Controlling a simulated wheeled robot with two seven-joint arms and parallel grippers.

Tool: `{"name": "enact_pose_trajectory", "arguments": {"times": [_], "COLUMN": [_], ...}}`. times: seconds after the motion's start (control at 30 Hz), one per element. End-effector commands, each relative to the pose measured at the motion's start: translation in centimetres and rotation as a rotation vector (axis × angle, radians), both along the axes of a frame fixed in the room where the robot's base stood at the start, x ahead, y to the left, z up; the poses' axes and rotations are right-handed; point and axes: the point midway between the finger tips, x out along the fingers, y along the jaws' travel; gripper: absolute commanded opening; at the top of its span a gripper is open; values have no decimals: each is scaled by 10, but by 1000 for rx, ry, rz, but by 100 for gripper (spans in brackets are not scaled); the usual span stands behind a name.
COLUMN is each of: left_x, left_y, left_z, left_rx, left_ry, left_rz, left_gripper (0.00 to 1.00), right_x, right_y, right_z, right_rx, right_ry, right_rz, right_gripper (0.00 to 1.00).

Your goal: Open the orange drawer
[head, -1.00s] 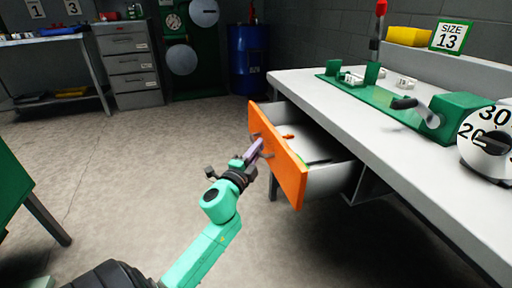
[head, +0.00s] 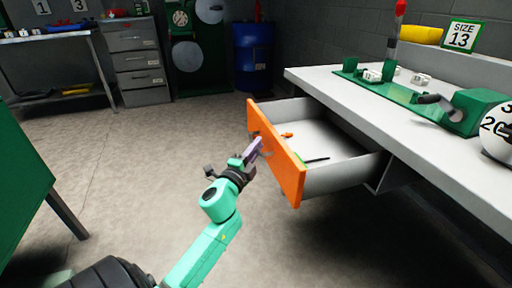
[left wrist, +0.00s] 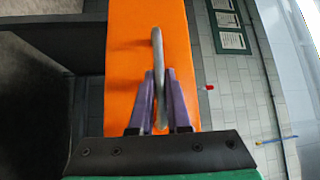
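The orange drawer (head: 285,165) under the white-topped bench stands well pulled out, its grey inside (head: 325,140) showing. A grey bar handle (left wrist: 157,50) runs along its orange front, mostly hidden in the head view. My left gripper (head: 256,146) is at this front, and its purple fingers lie on either side of the handle in the left wrist view (left wrist: 160,85). It looks shut on the handle. My right gripper is not in view.
A small orange item (head: 287,135) and a dark, thin tool (head: 315,159) lie in the drawer. A green table (head: 22,165) stands at left. The floor between is clear.

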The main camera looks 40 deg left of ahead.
Motion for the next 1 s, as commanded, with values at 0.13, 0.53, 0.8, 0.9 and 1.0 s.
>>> {"name": "enact_pose_trajectory", "arguments": {"times": [0.13,0.53,0.8,0.9,1.0], "left_x": [0,-11,-73,-102,-124], "left_y": [-1,-3,-14,-19,-23], "left_z": [-2,-3,-14,-18,-21], "left_rx": [0,-2,-6,-6,-5], "left_ry": [3,3,6,5,6], "left_rz": [-1,-1,2,2,4], "left_gripper": [45,45,45,45,45], "right_x": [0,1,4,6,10], "right_y": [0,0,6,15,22], "right_z": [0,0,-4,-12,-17], "right_rx": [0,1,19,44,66], "right_ry": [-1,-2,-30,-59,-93], "right_rz": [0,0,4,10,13], "right_gripper": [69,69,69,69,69]}}
